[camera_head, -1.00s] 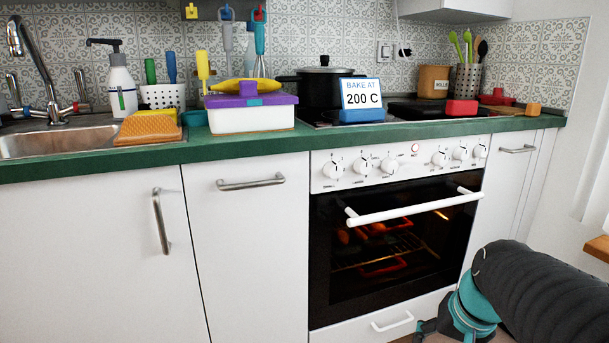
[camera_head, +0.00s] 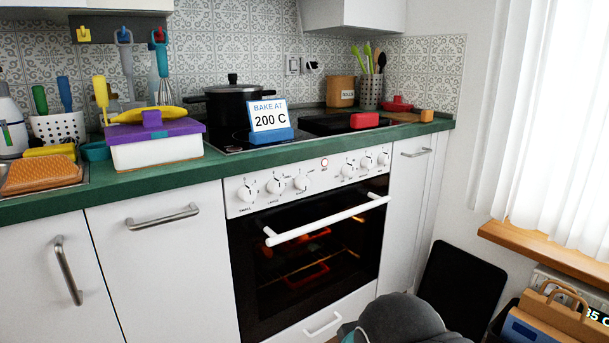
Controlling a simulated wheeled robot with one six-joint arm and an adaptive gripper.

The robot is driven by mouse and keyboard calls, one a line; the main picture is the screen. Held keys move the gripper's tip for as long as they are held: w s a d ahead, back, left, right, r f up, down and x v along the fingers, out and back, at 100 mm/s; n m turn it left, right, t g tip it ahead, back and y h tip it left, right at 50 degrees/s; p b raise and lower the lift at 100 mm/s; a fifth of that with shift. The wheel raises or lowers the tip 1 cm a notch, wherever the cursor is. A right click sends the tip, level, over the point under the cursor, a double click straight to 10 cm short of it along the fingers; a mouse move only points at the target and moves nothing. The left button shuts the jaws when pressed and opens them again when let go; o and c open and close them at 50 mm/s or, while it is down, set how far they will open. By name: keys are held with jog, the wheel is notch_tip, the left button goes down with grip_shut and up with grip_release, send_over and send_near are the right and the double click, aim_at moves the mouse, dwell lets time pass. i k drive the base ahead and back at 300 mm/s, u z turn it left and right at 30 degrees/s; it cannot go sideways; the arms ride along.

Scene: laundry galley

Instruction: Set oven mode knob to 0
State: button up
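The white oven (camera_head: 290,330) stands under the counter, its inside lit. Its control panel (camera_head: 235,209) has three round white knobs on the left, including the outermost left knob (camera_head: 246,194), and three on the right: an inner right knob (camera_head: 347,170), a middle right knob (camera_head: 366,163) and an outer right knob (camera_head: 383,159). A red-ringed indicator (camera_head: 324,164) sits between the groups. The labels are too small to tell which is the oven mode knob or its setting. My gripper is not in view; only a dark and teal part of my arm shows at the bottom.
The oven door's white handle (camera_head: 330,220) juts out below the knobs. A "BAKE AT 200 C" sign (camera_head: 270,118) stands on the counter above. A pot (camera_head: 235,105) is on the hob. Bags and boxes (camera_head: 545,325) sit at the lower right, below a wooden sill (camera_head: 540,248).

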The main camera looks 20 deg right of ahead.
aim_at(302, 181)
jog(key=u, duration=1.55)
jog(key=k, duration=0.45)
jog(key=z, duration=0.95)
